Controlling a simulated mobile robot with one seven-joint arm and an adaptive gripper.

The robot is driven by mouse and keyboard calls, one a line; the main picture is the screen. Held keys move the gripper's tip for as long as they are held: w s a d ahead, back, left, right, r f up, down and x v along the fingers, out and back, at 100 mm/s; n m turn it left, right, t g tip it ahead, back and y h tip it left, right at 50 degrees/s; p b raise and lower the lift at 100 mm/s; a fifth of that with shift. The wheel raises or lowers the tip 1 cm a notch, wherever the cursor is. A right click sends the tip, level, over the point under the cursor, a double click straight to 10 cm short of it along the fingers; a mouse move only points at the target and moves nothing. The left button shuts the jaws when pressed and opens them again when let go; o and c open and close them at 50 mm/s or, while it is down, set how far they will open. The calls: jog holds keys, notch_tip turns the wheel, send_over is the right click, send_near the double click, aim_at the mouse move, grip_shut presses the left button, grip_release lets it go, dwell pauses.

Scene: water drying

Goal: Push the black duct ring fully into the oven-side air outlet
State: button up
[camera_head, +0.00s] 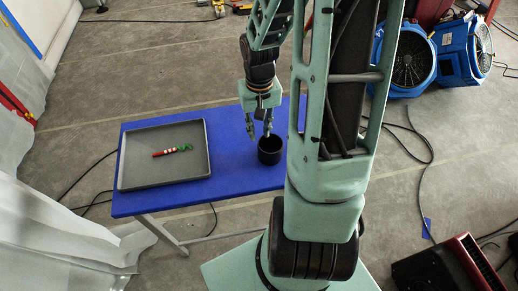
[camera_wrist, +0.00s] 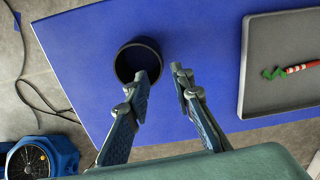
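The black duct ring (camera_head: 270,156) stands upright on the blue table, right of the tray. In the wrist view the ring (camera_wrist: 120,66) shows from above as a round black rim with a dark blue inside. My gripper (camera_head: 259,131) is just above and beside it. In the wrist view my gripper (camera_wrist: 160,79) has its two fingers apart with nothing between the tips. The left fingertip overlaps the ring's near right rim; I cannot tell if it touches. The right fingertip is over bare table. I cannot make out an oven or its air outlet in either view.
A grey tray (camera_head: 136,160) on the blue table (camera_head: 232,177) holds a red-and-white striped stick with a green curl (camera_head: 172,151). Blue fans (camera_head: 458,45) stand back right. A red-and-black machine (camera_head: 450,268) is at lower right. Cables cross the floor.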

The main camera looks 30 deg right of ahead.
aim_at(259, 143)
notch_tip(259, 143, down, 7)
jog(key=b, duration=0.4)
jog(key=shift+r+b, duration=0.1)
jog(key=shift+b, duration=0.3)
grip_shut()
notch_tip(259, 143, up, 6)
jog(key=p, duration=0.5)
jog(key=shift+r, duration=0.2)
jog(key=shift+f, duration=0.15)
